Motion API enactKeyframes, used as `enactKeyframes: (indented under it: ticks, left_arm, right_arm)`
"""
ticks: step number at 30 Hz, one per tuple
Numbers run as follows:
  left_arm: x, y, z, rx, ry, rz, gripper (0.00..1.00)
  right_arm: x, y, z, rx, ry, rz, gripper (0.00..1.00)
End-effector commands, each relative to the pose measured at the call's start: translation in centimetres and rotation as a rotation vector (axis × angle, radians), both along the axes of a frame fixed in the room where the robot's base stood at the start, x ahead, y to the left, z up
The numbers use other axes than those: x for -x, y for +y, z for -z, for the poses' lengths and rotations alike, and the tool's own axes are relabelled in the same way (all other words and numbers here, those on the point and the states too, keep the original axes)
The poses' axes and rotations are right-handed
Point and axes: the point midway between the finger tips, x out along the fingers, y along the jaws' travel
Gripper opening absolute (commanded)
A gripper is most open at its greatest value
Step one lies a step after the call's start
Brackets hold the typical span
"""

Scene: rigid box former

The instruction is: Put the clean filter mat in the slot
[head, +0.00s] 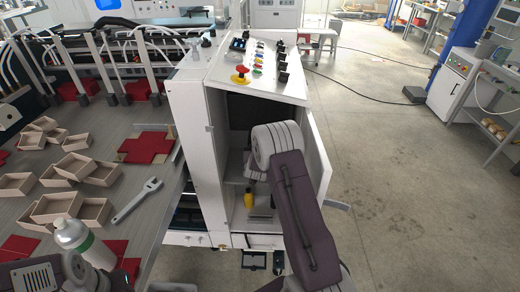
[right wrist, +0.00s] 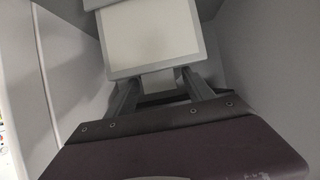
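A pale, flat panel with a grey rim, which looks like the clean filter mat (right wrist: 155,38), fills the upper middle of the right wrist view. A small light tab (right wrist: 158,79) shows below its lower edge. My right gripper (right wrist: 160,82) has its two fingers on either side of this tab and looks shut on it. The mat lines up with the gripper. In the head view my right arm reaches into the open white cabinet (head: 216,130) and hides the gripper and the mat. I cannot make out the slot. My left gripper's fingers are not visible.
The cabinet door (head: 318,160) stands open to the right of my arm. A yellow bottle (head: 249,198) stands low inside. Left are a table with wooden trays (head: 70,205), a wrench (head: 136,200) and a white bottle (head: 78,240).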

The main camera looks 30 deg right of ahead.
Motion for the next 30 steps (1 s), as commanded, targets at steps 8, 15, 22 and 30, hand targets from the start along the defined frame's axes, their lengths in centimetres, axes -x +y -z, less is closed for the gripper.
enactKeyframes:
  ticks: [8, 15, 22, 30]
  left_arm:
    - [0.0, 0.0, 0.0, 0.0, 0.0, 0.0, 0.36]
    - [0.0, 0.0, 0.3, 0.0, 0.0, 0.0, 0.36]
    - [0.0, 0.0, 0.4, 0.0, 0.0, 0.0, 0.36]
    - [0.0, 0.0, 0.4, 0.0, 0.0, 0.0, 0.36]
  right_arm:
    - [1.4, 0.9, -1.1, 0.0, 0.0, -0.001, 0.61]
    - [5.5, 3.5, -3.6, -0.001, -0.002, -0.003, 0.61]
    - [8.4, 5.2, -5.3, 0.0, -0.001, -0.001, 0.61]
    - [9.2, 5.7, -5.7, -0.002, 0.001, -0.003, 0.61]
